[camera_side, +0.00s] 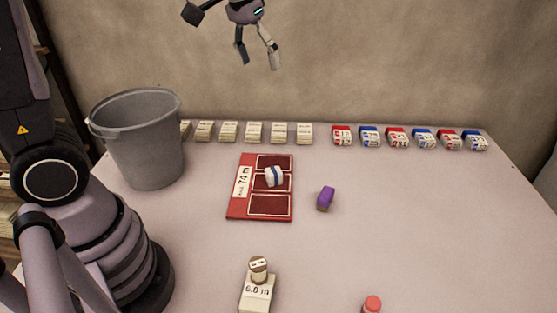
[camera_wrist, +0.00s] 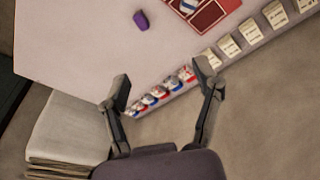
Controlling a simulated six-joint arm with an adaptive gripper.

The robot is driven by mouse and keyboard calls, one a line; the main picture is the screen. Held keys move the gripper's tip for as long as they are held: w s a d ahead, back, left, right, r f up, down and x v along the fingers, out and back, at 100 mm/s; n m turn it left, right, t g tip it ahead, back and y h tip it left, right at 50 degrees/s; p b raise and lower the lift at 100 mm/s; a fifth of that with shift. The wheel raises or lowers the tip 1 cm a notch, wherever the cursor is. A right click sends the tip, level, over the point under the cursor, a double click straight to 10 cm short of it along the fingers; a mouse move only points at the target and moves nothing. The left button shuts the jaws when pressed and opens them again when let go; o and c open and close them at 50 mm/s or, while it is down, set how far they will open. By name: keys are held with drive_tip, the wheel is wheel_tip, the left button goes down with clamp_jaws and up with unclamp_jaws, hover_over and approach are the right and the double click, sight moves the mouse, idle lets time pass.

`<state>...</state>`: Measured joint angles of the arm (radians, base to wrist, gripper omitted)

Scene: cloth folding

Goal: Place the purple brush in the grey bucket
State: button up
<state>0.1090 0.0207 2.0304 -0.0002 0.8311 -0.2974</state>
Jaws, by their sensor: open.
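The purple brush (camera_side: 326,198) lies on the table, to the right of the red board. It also shows near the top of the wrist view (camera_wrist: 141,20). The grey bucket (camera_side: 146,145) stands upright at the back left of the table in the side view. My gripper (camera_side: 259,62) is high above the far side of the table, well above the brush and apart from it. In the wrist view my gripper (camera_wrist: 162,80) has its two fingers spread with nothing between them. The bucket is not in the wrist view, and its inside bottom is hidden.
A red board (camera_side: 241,207) holds a white and blue block (camera_side: 274,177). Cream blocks (camera_side: 254,132) and red and blue boxes (camera_side: 397,138) line the back edge. A cream block marked 6.0 m (camera_side: 257,293) and a red-topped object (camera_side: 372,304) stand in front. The right side is clear.

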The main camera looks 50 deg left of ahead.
drive_tip(key=w+d+f+g, duration=0.1)
drive_tip(key=w+d+f, duration=0.2)
drive_tip(key=w+f, duration=0.45)
drive_tip(key=n+g, duration=0.2)
hover_over(327, 192)
wheel_tip(327, 192, down, 24)
drive_tip(key=shift+s+r, duration=0.1)
drive_tip(key=shift+r, duration=0.1)
drive_tip(key=shift+w+f, duration=0.2)
drive_tip(key=shift+f, duration=2.9)
drive_tip(key=shift+c, duration=0.2)
clamp_jaws()
